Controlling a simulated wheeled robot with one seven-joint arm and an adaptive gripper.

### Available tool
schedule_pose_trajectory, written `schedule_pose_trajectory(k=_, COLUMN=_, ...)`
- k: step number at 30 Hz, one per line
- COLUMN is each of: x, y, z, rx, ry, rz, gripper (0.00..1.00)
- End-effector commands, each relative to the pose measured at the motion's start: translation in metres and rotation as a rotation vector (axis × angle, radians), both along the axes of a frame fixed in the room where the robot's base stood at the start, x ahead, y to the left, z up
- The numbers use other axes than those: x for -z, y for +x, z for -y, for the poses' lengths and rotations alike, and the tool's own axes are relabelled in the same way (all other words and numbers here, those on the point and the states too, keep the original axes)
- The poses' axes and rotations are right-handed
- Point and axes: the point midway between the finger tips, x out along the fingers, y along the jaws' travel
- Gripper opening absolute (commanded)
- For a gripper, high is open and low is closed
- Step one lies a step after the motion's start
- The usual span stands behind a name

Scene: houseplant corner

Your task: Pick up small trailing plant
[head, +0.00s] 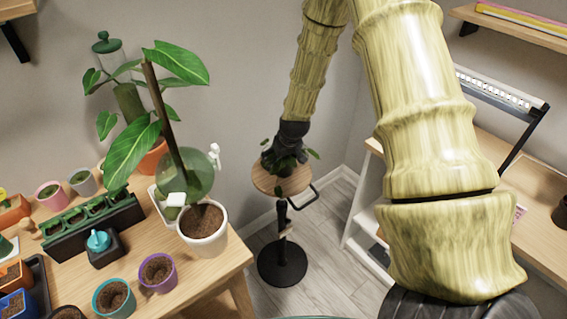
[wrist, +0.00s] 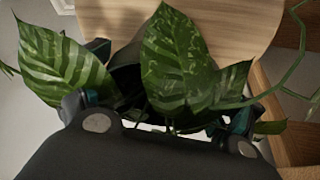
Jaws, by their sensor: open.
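The small trailing plant (head: 287,165) sits on a small round wooden stand top (head: 296,185) in the head view, mostly hidden by my gripper. In the wrist view its broad, pale-marked green leaves (wrist: 176,62) fill the middle, and thin stems trail to the right. A dark rounded shape behind the leaves may be its pot. My gripper (wrist: 160,108) is open, with its fingers on either side of the plant's base. Leaves cover the fingertips, so I cannot tell whether they touch the pot. My gripper also shows above the stand in the head view (head: 283,158).
A wooden table (head: 228,262) at left holds a tall leafy plant (head: 170,130), a white soil-filled pot (head: 203,228) and several small pots. The stand has a black side handle and round base (head: 283,262). A white-framed shelf unit (head: 362,215) stands at right.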

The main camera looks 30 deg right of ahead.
Motion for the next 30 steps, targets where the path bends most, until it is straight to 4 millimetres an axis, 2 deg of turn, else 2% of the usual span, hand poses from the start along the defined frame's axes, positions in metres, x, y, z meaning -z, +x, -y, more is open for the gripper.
schedule_pose_trajectory(k=4, x=0.0068, y=0.0022, z=0.0006, rx=0.0, ry=-0.001, rz=0.0, gripper=0.94)
schedule_pose_trajectory(k=12, x=0.008, y=0.0029, z=0.0007, rx=0.0, ry=-0.001, rz=0.0, gripper=0.94)
schedule_pose_trajectory(k=19, x=0.0081, y=0.0028, z=0.0006, rx=0.0, ry=-0.001, rz=0.0, gripper=0.52)
schedule_pose_trajectory(k=30, x=0.0081, y=0.0025, z=0.0006, rx=0.0, ry=-0.001, rz=-0.001, gripper=0.49)
